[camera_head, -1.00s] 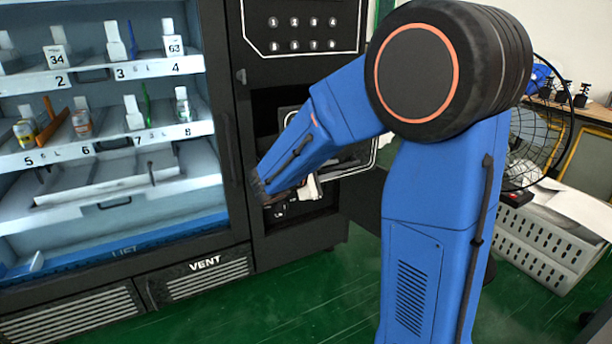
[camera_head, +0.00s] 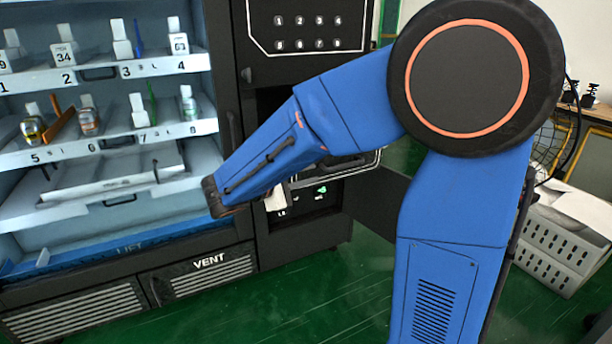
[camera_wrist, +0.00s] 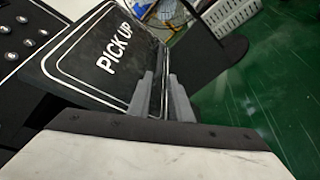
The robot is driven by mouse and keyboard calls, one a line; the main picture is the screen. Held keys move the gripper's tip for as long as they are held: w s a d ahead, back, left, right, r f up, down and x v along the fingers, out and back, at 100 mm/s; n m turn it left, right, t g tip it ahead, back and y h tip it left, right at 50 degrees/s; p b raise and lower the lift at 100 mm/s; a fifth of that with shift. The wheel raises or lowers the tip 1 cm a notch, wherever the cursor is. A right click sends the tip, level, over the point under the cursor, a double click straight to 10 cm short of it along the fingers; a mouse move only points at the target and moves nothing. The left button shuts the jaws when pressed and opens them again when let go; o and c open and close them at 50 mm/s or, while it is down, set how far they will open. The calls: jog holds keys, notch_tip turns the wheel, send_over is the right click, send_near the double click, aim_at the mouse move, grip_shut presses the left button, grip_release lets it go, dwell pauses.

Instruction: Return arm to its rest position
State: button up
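My blue arm reaches from the right of the head view toward the vending machine (camera_head: 232,120). My gripper is mostly hidden behind the forearm there. The black PICK UP panel (camera_wrist: 110,62) with a white border lies beyond the fingers, at upper left in that view. Whether a finger touches the panel I cannot tell.
A numbered keypad (camera_head: 308,32) is above the pick-up area. A white perforated crate (camera_head: 565,245) and a black wire fan (camera_head: 548,150) stand at right. Green floor (camera_head: 330,290) is clear in front.

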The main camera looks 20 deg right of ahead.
jog(key=shift+s+a, duration=0.1)
jog(key=shift+a, duration=0.1)
dwell(0.4)
jog(key=s+d+f+m+g+y, duration=0.2)
jog(key=s+d+m+y, duration=0.1)
jog(key=s, duration=0.5)
jog(key=s+d+f+m+g+y, duration=0.2)
jog(key=s+d+f+y, duration=0.1)
jog(key=s, duration=0.5)
jog(key=s+a+f+m+t+y, duration=0.1)
jog(key=s+a+m+t+y, duration=0.2)
jog(key=s+a+m+y, duration=0.2)
jog(key=s+a+y, duration=0.3)
jog(key=s, duration=0.3)
jog(key=shift+f+m+y, duration=0.3)
jog(key=shift+f+m, duration=0.1)
